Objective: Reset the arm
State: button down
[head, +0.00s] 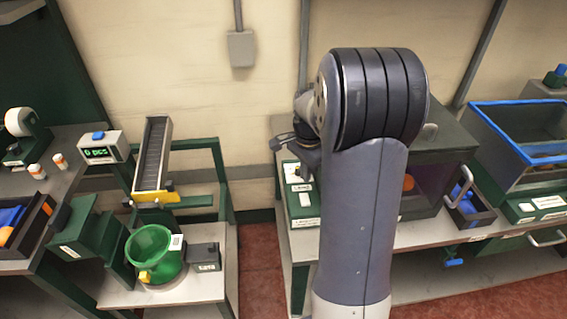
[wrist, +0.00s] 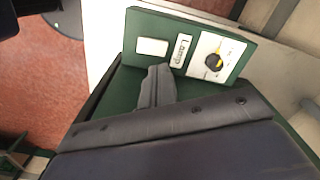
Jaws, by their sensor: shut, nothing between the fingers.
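My arm stands upright in the middle of the head view, and its large dark elbow hides much of what is behind it. My gripper (head: 283,143) shows only in part at the left of the elbow, above the green lamp box (head: 302,208). In the wrist view my gripper (wrist: 157,84) has its grey fingers together, with nothing between them. It is in front of the lamp box (wrist: 130,48), which bears a "Lamp" label, a white switch and a dial. I cannot tell whether the fingers touch the box.
A green cabinet (head: 447,143) stands behind my arm on the right bench. A blue-rimmed bin (head: 497,137) is farther right. At left are a green bowl (head: 150,241), a conveyor ramp (head: 153,153) and a counter display (head: 101,152). Open red floor (head: 262,262) lies between the benches.

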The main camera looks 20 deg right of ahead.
aim_at(304, 195)
jog(key=shift+f+b, duration=2.8)
jog(key=shift+f, duration=0.75)
